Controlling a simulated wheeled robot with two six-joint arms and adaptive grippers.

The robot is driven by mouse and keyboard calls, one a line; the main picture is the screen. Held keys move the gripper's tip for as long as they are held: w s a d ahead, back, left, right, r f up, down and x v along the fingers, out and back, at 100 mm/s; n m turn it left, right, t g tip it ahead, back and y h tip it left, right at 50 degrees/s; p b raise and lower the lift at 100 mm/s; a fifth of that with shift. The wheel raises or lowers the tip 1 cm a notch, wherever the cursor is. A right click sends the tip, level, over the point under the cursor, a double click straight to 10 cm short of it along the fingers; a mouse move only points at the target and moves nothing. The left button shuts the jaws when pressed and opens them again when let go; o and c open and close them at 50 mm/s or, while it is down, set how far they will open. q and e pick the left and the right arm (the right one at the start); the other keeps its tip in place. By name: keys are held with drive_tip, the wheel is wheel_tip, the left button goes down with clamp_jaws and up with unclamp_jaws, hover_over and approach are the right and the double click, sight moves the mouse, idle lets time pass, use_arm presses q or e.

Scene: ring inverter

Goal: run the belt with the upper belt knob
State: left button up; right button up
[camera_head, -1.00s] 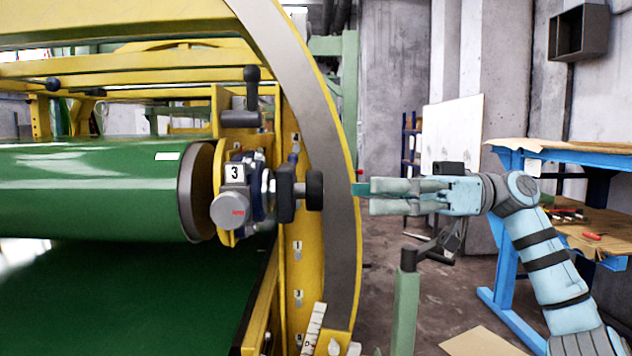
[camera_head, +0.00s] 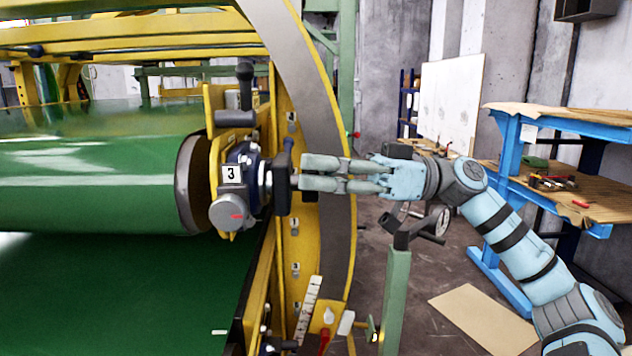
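The belt machine has a green belt (camera_head: 90,185) around a large roller, beside a yellow frame. At the roller's right end is a motor unit (camera_head: 232,210) labelled 3, with a black block (camera_head: 282,184) and a short shaft to its right. My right gripper (camera_head: 308,174) is at the end of this shaft, where the black belt knob sits. The fingers largely hide the knob, and only a dark sliver shows below them. The two fingers lie one above the other with a narrow gap. Whether they grip the knob cannot be told. My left gripper is out of view.
A green post (camera_head: 397,295) with a black handwheel (camera_head: 436,223) stands just below my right wrist. The curved frame ring (camera_head: 325,110) passes behind the fingers. A blue workbench (camera_head: 515,140) stands at the right. A cardboard sheet (camera_head: 482,318) lies on the floor.

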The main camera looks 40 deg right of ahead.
drive_tip(key=shift+a, duration=0.1)
clamp_jaws()
drive_tip(key=shift+o, duration=0.3)
unclamp_jaws()
drive_tip(key=shift+s+a+r, duration=0.1)
drive_tip(key=shift+a, duration=0.05)
drive_tip(key=o, duration=1.1)
drive_tip(key=shift+s+a+r, duration=0.1)
drive_tip(key=shift+s+r, duration=0.1)
drive_tip(key=shift+s, duration=0.2)
drive_tip(key=shift+c, duration=0.2)
drive_tip(key=shift+w+d+f, duration=0.2)
drive_tip(key=shift+w+f, duration=0.05)
drive_tip(key=shift+w, duration=0.25)
drive_tip(key=shift+s+d+f+b, duration=0.1)
drive_tip(key=shift+s+d+b, duration=0.15)
drive_tip(key=shift+b, duration=0.15)
drive_tip(key=s+r+b+v, duration=0.2)
drive_tip(key=b+v, duration=0.4)
drive_tip(key=v, duration=0.9)
drive_tip(key=shift+s, duration=0.15)
drive_tip(key=shift+a+r, duration=0.1)
drive_tip(key=shift+a, duration=0.05)
